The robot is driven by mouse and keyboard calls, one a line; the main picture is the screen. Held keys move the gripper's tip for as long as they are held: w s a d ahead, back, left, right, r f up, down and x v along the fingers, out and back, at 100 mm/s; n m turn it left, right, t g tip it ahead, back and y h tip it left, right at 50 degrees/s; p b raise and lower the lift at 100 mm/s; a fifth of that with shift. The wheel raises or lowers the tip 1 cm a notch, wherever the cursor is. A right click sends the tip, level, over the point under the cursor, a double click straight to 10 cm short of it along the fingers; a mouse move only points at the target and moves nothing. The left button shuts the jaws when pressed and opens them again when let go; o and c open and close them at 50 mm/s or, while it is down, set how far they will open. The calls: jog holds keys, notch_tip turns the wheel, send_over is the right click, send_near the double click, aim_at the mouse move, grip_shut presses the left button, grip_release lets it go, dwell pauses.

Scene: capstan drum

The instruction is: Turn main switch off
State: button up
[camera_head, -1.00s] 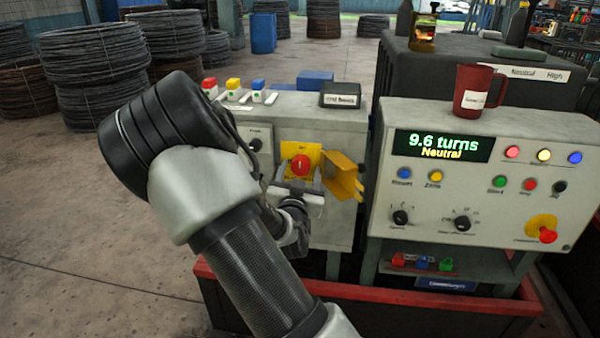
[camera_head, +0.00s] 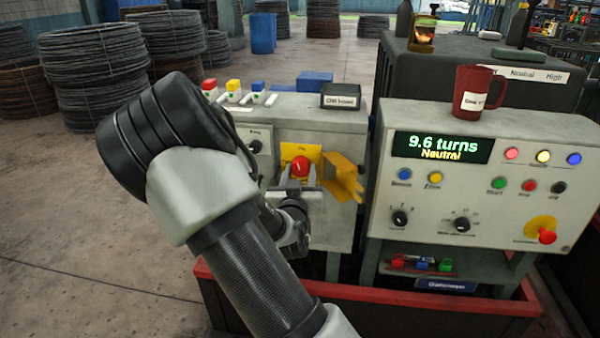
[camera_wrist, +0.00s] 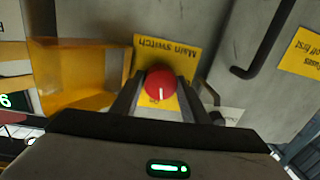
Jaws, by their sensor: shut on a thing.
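The main switch is a red round knob (camera_head: 300,167) on a yellow plate (camera_head: 291,150) on the front of the grey cabinet. In the wrist view the knob (camera_wrist: 161,86) carries a short white mark pointing toward the gripper body, and the yellow label (camera_wrist: 167,49) reads "Main switch" upside down. My gripper (camera_head: 298,182) reaches the knob from the front. In the wrist view its two fingers (camera_wrist: 160,97) stand on either side of the knob, shut on it. The fingers hide the knob's lower sides. A yellow hinged cover (camera_head: 343,177) stands open at the right of the switch.
To the right is a control panel (camera_head: 475,215) with a display reading "9.6 turns Neutral", buttons and a red stop button (camera_head: 547,237). A red mug (camera_head: 479,92) stands on it. A black selector (camera_head: 254,146) sits left of the switch. A red-rimmed bin (camera_head: 400,302) lies below.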

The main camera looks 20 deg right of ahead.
jog(key=n+p, duration=0.1)
jog(key=n, duration=0.2)
jog(key=shift+r+n, duration=0.1)
jog(key=shift+n, duration=0.3)
jog(key=n+p, duration=0.1)
jog(key=n, duration=0.2)
jog(key=n+p, duration=0.2)
jog(key=n, duration=0.2)
jog(key=shift+r+n+g, duration=0.15)
jog(key=shift+n+g, duration=0.15)
jog(key=shift+n+p, duration=0.6)
jog(key=shift+n, duration=0.8)
jog(key=shift+d, duration=0.1)
jog(key=o, duration=1.1)
jog(key=shift+c, duration=0.2)
